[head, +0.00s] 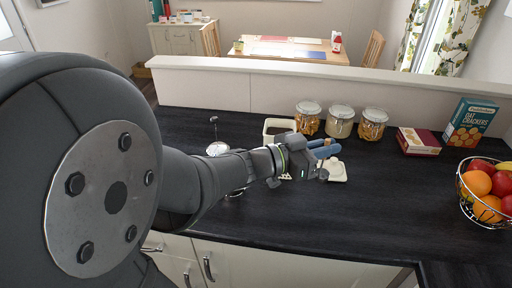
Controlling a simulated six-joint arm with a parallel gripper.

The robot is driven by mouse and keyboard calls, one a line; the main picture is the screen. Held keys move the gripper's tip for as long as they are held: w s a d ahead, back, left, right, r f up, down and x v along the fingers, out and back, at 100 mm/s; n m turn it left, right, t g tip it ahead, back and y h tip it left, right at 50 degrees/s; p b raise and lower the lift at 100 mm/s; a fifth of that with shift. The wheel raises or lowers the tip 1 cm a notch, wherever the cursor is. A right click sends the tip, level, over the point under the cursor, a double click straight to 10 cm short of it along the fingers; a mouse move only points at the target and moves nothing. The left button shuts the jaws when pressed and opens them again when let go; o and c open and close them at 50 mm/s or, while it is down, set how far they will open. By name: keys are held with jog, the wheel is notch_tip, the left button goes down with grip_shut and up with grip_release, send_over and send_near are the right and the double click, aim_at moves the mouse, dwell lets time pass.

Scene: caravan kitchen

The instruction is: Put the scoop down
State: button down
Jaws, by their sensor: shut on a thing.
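My gripper (327,152) is over the middle of the dark worktop, its blue fingers pointing right. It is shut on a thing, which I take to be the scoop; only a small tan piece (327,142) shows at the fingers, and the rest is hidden. A cream, flat, shallow piece (337,172) lies on the worktop just beyond and below the fingers, partly covered by them. I cannot tell whether the held thing touches it. A cream open container (268,126) with dark contents stands behind my wrist.
Three lidded glass jars (341,122) stand along the back ledge. A dark red box (418,141), a cracker box (470,122) and a wire fruit basket (484,196) are at the right. A metal vessel with a plunger knob (217,148) is partly behind my arm. The front-right worktop (390,210) is clear.

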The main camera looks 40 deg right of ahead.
jog(key=s+d+f+m+g+y, duration=0.1)
jog(key=s+f+m+g, duration=0.15)
jog(key=s, duration=0.55)
jog(key=s+d+f+m+g+y, duration=0.1)
jog(key=s+g, duration=0.2)
jog(key=s, duration=0.4)
jog(key=w+d+f, duration=0.2)
jog(key=w+f, duration=0.9)
jog(key=shift+d, duration=0.4)
jog(key=shift+f+t, duration=0.1)
jog(key=shift+t, duration=0.15)
jog(key=c, duration=1.9)
grip_release()
jog(key=shift+f, duration=0.1)
jog(key=shift+c, duration=0.2)
jog(key=o, duration=0.4)
jog(key=shift+o, duration=0.2)
jog(key=v, duration=1.2)
jog(key=shift+r, duration=0.4)
